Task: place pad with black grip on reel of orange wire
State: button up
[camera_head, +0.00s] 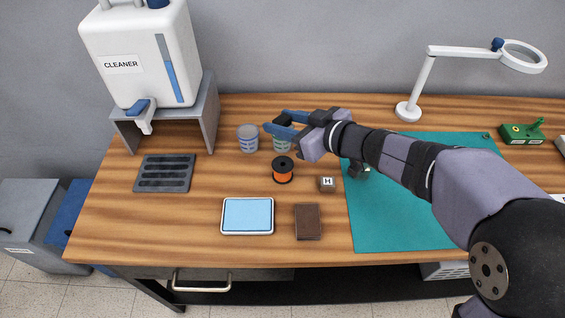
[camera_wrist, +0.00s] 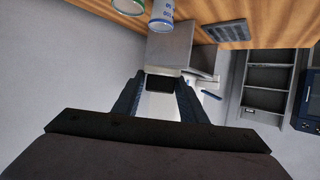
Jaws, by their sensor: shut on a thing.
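The reel of orange wire (camera_head: 282,175) stands upright on the wooden table, with black flanges and orange wire between them. My gripper (camera_head: 277,124) is above the table, behind the reel in the picture and in front of a cup, pointing left. Its blue fingers are shut on a small dark block, which looks like the pad's black grip (camera_wrist: 159,83). The block shows between the fingertips in the wrist view. The pad's face cannot be made out in either view. The held thing is apart from the reel.
Two cups stand near the reel: a blue-labelled one (camera_head: 247,139) and a green-labelled one (camera_head: 282,143) partly behind my gripper. The cleaner jug (camera_head: 130,45) stands left.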

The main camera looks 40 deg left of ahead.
aim_at(284, 165)
jog(key=shift+w+f, duration=0.1)
jog(key=shift+f, duration=6.25)
jog(key=shift+f, duration=0.25)
jog(key=o, duration=1)
jog(key=shift+r, duration=0.1)
jog(key=shift+r, duration=0.25)
jog(key=b+v, duration=0.1)
jog(key=v, duration=1.1)
jog(key=shift+d+f+b, duration=0.1)
jog(key=shift+f+b, duration=0.05)
jog(key=shift+b, duration=0.2)
